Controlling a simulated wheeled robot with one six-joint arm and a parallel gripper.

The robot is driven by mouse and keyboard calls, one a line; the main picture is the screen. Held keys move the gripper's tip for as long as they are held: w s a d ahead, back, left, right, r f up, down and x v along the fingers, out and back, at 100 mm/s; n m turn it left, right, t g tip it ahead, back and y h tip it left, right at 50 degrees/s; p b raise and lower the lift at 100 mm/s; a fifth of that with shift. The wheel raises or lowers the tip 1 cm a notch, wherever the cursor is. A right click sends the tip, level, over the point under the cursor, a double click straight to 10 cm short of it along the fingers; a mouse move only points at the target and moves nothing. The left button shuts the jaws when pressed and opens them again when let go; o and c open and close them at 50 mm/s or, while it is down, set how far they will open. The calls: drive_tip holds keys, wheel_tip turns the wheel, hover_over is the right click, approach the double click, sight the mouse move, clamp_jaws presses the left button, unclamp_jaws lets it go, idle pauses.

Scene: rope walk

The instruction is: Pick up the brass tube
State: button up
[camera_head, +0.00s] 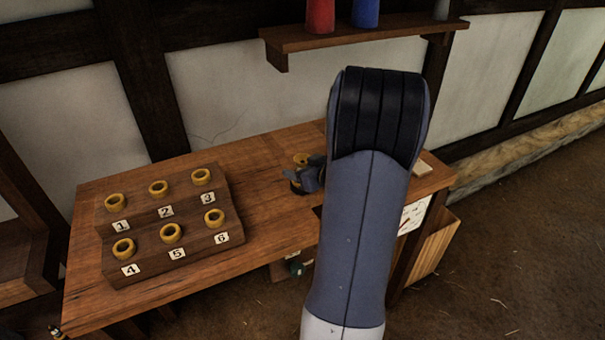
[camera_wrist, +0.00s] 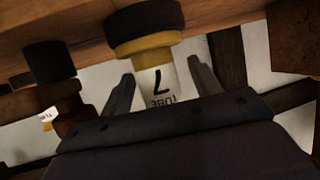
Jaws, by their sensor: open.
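In the head view a brass-coloured round piece (camera_head: 301,159) stands on the wooden bench, just behind my gripper (camera_head: 308,178), which partly hides it. In the wrist view, which looks upside down, a piece with a brass-coloured band (camera_wrist: 145,42), a dark rounded part and a white label marked 7 (camera_wrist: 160,82) shows between and beyond my gripper's fingers (camera_wrist: 161,70). The fingers are apart, one on each side of the label. I cannot tell whether they touch the piece. My arm hides part of the bench.
A stepped wooden rack (camera_head: 190,238) at the bench's left holds several brass-coloured rings by labels 1 to 6. A shelf (camera_head: 350,36) on the wall bears red (camera_head: 320,16) and blue (camera_head: 365,13) pieces. A pale block (camera_head: 423,168) lies at the bench's right end. Bare bench (camera_head: 268,205) lies between rack and gripper.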

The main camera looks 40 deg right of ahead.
drive_tip(key=shift+w+f, duration=0.2)
drive_tip(key=shift+w, duration=0.3)
drive_tip(key=c, duration=1.2)
